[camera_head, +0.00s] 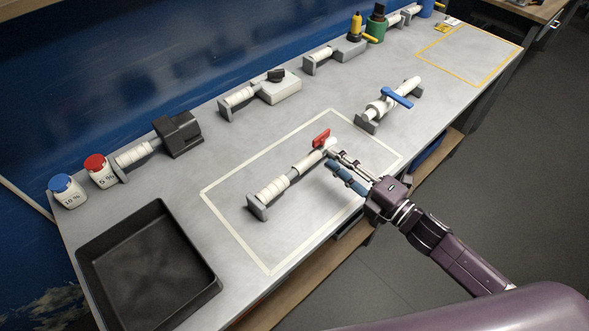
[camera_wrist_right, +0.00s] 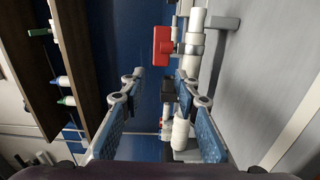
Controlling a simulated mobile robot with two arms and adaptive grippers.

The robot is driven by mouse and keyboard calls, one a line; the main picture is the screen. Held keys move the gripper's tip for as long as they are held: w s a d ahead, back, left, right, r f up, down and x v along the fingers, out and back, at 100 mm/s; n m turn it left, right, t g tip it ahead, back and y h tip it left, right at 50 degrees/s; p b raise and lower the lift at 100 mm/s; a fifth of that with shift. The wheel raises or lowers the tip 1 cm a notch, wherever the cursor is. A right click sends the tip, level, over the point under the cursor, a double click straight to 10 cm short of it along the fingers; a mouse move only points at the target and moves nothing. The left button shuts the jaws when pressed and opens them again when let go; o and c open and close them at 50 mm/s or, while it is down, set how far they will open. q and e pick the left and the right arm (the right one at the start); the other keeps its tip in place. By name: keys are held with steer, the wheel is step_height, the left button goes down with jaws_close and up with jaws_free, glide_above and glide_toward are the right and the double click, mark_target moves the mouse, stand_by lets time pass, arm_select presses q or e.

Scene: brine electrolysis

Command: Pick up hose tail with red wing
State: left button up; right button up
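The hose tail with the red wing (camera_head: 321,137) is a white ribbed fitting (camera_head: 272,191) lying in a grey holder inside the white-outlined area on the bench. Its red wing stands at its far right end. In the right wrist view the red wing (camera_wrist_right: 162,47) shows ahead of the fingertips, beside the white body (camera_wrist_right: 195,38). My right gripper (camera_head: 331,159) is open and empty, with its fingertips close to the wing end. Whether a finger touches the fitting cannot be told. My left gripper is not in view.
A fitting with a blue wing (camera_head: 397,98) lies to the right of the white outline. A black tray (camera_head: 205,262) is at the front left, near two labelled bottles with blue (camera_head: 61,184) and red (camera_head: 95,162) caps. More held fittings line the back. Bare bench lies between.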

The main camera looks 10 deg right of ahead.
mark_target(316, 145)
steer(key=p+x, duration=0.1)
steer(key=x, duration=0.3)
steer(key=shift+w, duration=0.35)
steer(key=shift+w+a, duration=0.3)
steer(key=shift+w, duration=0.05)
steer(key=c, duration=0.7)
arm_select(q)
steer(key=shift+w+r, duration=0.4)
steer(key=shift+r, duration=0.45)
arm_select(e)
jaws_close()
